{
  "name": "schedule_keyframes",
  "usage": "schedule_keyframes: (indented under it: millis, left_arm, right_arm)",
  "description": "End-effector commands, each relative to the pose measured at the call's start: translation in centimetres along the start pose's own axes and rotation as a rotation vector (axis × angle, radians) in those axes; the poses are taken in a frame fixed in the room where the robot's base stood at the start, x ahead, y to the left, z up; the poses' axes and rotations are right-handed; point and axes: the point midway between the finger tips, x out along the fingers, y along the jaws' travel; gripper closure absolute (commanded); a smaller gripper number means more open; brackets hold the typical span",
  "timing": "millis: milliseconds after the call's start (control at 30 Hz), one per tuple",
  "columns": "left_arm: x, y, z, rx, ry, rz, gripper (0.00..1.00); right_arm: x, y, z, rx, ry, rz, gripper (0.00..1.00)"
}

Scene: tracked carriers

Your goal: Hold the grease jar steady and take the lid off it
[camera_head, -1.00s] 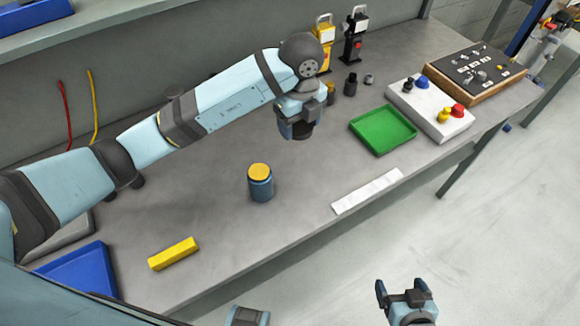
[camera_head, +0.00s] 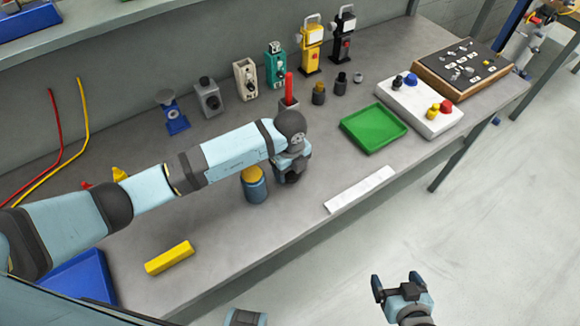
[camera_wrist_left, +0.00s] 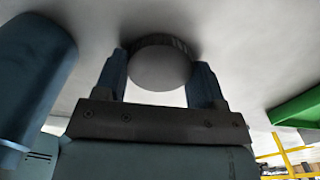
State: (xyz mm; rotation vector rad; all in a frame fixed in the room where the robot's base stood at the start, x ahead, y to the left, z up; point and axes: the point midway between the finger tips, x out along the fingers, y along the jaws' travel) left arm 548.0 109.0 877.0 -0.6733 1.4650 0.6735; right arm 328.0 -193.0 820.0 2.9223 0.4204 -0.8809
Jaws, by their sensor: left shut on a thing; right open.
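The grease jar (camera_head: 256,190) is blue and stands upright on the bench. Its yellow lid (camera_head: 251,175) is on top, partly covered by my left arm. My left gripper (camera_head: 291,172) is just right of the jar, low over the bench. In the left wrist view its fingers (camera_wrist_left: 158,80) are closed on a dark grey round thing (camera_wrist_left: 160,68) with a ridged rim, not on the jar. A blue cylinder (camera_wrist_left: 35,65) at the left there looks like the jar, its lid not visible. My right gripper (camera_head: 397,282) is open and empty, off the bench's front edge.
A yellow bar (camera_head: 170,257) lies front left and a white strip (camera_head: 360,190) front right. A green tray (camera_head: 374,128) is further right. Several small devices, including a teal one (camera_head: 275,68), line the back. A blue tray (camera_head: 82,277) is at left.

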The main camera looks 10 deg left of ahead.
Motion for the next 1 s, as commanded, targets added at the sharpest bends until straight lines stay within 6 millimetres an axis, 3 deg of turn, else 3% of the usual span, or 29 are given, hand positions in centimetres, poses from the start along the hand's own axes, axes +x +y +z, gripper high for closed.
schedule_keyframes:
  millis: [333,367,467,767,867,1000]
  left_arm:
    - [0.4,0.0,0.1,0.0,-0.001,0.0,0.65]
    - [0.4,0.0,0.1,0.0,-0.001,-0.001,0.34]
    - [0.3,0.0,0.1,0.0,-0.001,-0.001,0.11]
    - [0.1,0.0,0.1,-0.001,-0.001,-0.001,0.11]
    - [-0.6,-0.1,0.1,0.0,-0.002,-0.003,0.11]
    - [-3.0,-0.1,0.2,0.001,-0.003,-0.004,0.11]
  right_arm:
    - [0.1,0.0,0.2,0.0,0.0,0.0,0.1]
    - [0.1,0.0,0.2,0.0,0.0,0.0,0.1]
    - [0.1,0.0,0.1,0.0,0.0,0.0,0.1]
    - [0.0,0.0,0.0,-0.001,0.0,0.0,0.1]
    - [0.0,0.0,0.0,-0.001,0.001,0.0,0.1]
    - [0.2,0.0,0.2,-0.001,0.001,0.0,0.1]
